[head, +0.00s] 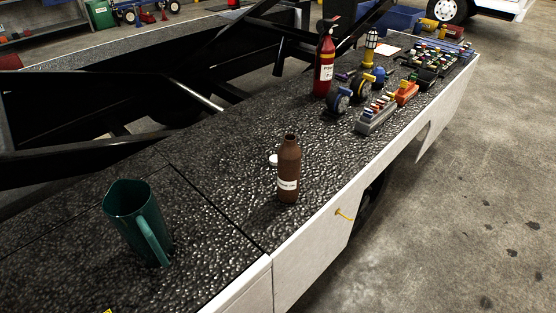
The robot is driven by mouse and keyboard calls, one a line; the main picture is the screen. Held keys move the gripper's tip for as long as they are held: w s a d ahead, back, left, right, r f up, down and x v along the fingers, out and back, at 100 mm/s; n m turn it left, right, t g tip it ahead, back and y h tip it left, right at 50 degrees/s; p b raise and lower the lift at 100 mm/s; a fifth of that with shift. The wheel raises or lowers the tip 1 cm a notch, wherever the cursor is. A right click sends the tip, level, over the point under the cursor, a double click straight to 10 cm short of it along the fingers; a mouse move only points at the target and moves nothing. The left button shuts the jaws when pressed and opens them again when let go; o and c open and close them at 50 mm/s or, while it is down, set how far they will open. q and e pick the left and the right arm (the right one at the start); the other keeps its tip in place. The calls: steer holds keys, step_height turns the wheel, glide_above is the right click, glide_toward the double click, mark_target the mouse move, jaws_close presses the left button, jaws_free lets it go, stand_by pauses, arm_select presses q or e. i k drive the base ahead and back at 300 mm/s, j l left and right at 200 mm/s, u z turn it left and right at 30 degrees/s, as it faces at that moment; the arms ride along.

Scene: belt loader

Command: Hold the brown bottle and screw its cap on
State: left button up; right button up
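The brown bottle (288,170) stands upright on the dark textured deck of the loader, near its right edge. It has a white label, and its neck is bare at the top. A small white round thing, which looks like the cap (273,160), lies on the deck just left of the bottle and is partly hidden behind it.
A green pitcher (138,222) stands at the front left. A red fire extinguisher (324,66), blue-and-yellow tools and socket trays (376,116) stand farther back. Black bars (110,152) run along the left. The deck around the bottle is mostly clear; its white side (312,255) drops to the floor.

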mark_target(290, 154)
steer(key=u, duration=0.65)
steer(key=l+u, duration=0.4)
steer(key=k+l+u, duration=0.2)
steer(key=u, duration=0.2)
steer(key=k+l+u, duration=0.15)
steer(key=l+u, duration=0.2)
steer(key=k+l+u, duration=0.1)
steer(key=k+l, duration=0.55)
steer(key=l, duration=0.15)
steer(key=i+u, duration=0.05)
